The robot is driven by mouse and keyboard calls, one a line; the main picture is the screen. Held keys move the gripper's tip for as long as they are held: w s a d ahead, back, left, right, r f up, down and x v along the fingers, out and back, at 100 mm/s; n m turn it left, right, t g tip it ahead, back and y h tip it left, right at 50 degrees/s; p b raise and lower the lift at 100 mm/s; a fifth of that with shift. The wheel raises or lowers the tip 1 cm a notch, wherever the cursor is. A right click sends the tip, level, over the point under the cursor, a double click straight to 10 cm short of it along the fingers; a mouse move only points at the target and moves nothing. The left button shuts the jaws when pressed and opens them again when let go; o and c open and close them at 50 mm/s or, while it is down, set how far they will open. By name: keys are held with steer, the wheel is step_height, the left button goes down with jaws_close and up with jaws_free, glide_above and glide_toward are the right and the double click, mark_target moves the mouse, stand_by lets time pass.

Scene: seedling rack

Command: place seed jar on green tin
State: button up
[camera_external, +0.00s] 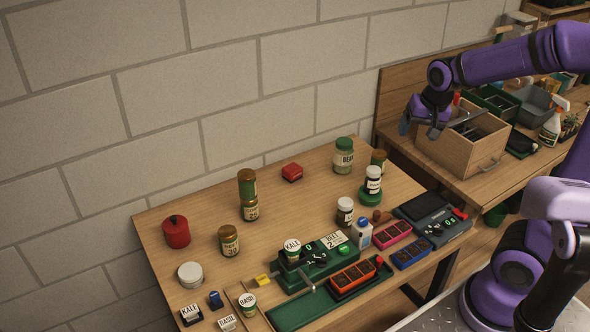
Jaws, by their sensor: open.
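Several seed jars stand on the left table. A jar with a white label and dark lid (373,176) stands upright on a low round green tin (369,196). A green-lidded jar (344,158) stands behind it. A brown-lidded jar (229,241) stands alone at left, and two brown-lidded jars (249,197) are stacked one on the other. Another labelled jar (345,211) stands near the middle. Which jar the task means, I cannot tell. My gripper (424,128) is open, high at the right by the wooden box, apart from the jars and the green tin; it looks empty.
The wooden drawer box (458,148) stands on the right bench with a spray bottle (553,124). A green machine (318,262), an orange seed tray (352,277) and a dark scale (432,217) fill the table's front. A red canister (176,232) stands left. Bare wood lies around the stacked jars.

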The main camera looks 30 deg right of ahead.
steer(key=s+a+r+n+t, duration=0.1)
steer(key=s+r+n, duration=0.2)
steer(key=s, duration=0.6)
steer(key=s+r+n+t, duration=0.1)
steer(key=s+r+n, duration=0.2)
steer(key=s, duration=0.6)
steer(key=shift+a+r, duration=0.25)
steer(key=shift+a, duration=0.15)
